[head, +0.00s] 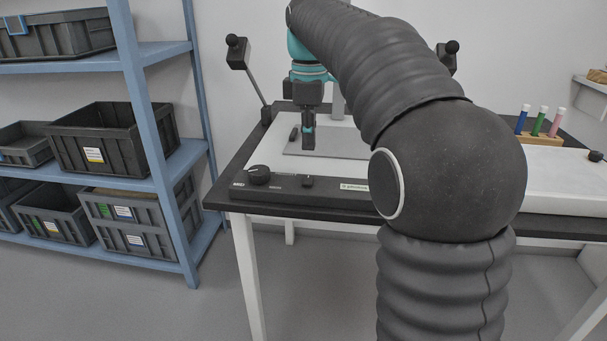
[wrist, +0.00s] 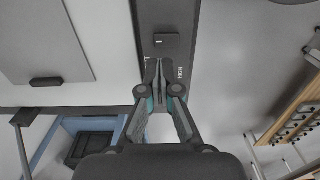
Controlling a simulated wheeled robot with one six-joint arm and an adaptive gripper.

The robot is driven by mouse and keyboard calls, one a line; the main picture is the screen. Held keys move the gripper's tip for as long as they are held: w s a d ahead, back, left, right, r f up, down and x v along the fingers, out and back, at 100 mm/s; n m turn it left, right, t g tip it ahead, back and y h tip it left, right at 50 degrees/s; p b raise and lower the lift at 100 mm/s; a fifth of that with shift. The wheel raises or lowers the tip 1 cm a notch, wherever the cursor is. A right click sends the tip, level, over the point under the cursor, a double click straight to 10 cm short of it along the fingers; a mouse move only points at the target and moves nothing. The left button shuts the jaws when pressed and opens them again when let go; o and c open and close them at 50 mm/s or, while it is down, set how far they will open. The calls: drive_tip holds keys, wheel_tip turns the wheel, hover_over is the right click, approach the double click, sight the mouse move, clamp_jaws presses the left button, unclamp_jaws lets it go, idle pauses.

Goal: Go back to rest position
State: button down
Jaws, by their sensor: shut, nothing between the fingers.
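My gripper (head: 308,138) hangs pointing down over the left part of the table in the head view, in front of a grey plate (head: 345,146). In the wrist view my gripper (wrist: 158,68) has its fingertips together with nothing between them. Below the tips is the dark control strip (wrist: 167,20) along the table's edge. My large dark sleeved arm hides the middle of the table in the head view. No sherd can be made out in either view.
A blue shelf (head: 172,155) with grey crates (head: 105,136) stands at the left. A wooden rack (head: 540,138) with coloured tubes is on the table's right side. Lamp-like posts (head: 238,52) rise at the table's back. The floor (head: 310,290) in front is clear.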

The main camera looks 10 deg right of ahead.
drive_tip(key=s+f+m+t, duration=0.2)
drive_tip(key=s+f+m, duration=0.2)
drive_tip(key=s, duration=0.4)
drive_tip(key=s+d+f+m+t, duration=0.1)
drive_tip(key=s+f+m, duration=0.4)
drive_tip(key=s, duration=0.4)
drive_tip(key=s+d+f+m+t, duration=0.1)
drive_tip(key=s+f+m+t, duration=0.1)
drive_tip(key=s+f+m, duration=0.3)
drive_tip(key=s+f, duration=0.1)
drive_tip(key=s, duration=0.3)
drive_tip(key=shift+s+f+t, duration=0.15)
drive_tip(key=shift+s+t, duration=0.1)
drive_tip(key=shift+t, duration=0.05)
drive_tip(key=shift+d, duration=0.1)
